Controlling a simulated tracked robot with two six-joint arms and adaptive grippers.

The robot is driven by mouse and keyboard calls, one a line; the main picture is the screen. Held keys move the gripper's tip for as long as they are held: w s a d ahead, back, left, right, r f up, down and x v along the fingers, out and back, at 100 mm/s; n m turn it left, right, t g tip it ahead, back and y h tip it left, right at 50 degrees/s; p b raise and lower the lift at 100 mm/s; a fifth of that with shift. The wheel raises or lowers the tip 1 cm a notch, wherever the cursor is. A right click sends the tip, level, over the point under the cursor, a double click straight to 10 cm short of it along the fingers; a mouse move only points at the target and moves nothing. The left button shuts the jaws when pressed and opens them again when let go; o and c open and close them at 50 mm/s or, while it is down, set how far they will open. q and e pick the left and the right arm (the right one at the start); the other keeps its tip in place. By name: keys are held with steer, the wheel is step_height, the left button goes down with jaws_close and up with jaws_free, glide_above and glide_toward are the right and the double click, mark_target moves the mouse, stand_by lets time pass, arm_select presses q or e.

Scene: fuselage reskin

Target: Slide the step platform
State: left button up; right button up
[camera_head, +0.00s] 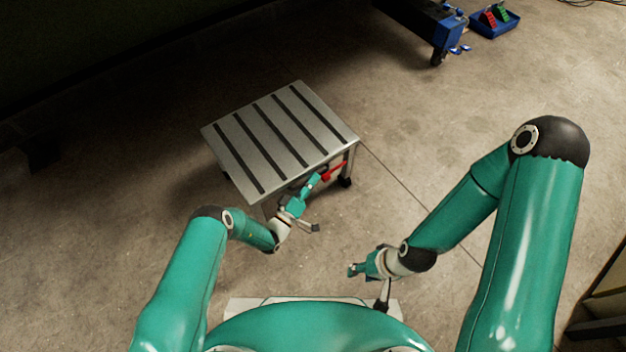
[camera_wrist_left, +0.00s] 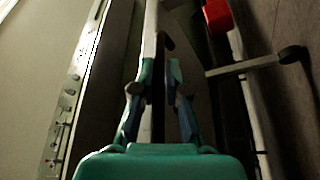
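The step platform (camera_head: 262,150) stands on the floor ahead of me, with a grey metal top and dark grip strips. A red part (camera_head: 337,171) shows at its near right side and also in the left wrist view (camera_wrist_left: 217,16). My left gripper (camera_head: 316,181) is at the platform's near edge, just left of the red part. In the left wrist view its fingers (camera_wrist_left: 158,88) are apart, with a pale bar (camera_wrist_left: 151,30) of the frame in line with the gap; contact is unclear. My right gripper (camera_head: 354,270) is low in front of me, away from the platform; its finger opening is unclear.
A caster (camera_head: 345,181) shows under the platform's right corner. A blue wheeled cart (camera_head: 425,25) and a blue tray (camera_head: 494,22) with red and green items are at the back right. Concrete floor around the platform is mostly clear. A dark structure fills the back left.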

arm_select(q)
steer(key=shift+a+f, duration=0.1)
steer(key=shift+a, duration=0.05)
jaws_close()
steer(key=w+a+b, duration=0.1)
steer(key=w, duration=0.1)
steer(key=w+a+b, duration=0.1)
steer(key=shift+w+a+f, duration=0.1)
steer(key=shift+w+a, duration=0.25)
steer(key=shift+w, duration=0.05)
steer(key=shift+d, duration=0.1)
steer(key=shift+s, duration=0.1)
steer(key=o, duration=0.6)
jaws_free()
steer(key=shift+o, duration=0.2)
steer(key=v, duration=1.2)
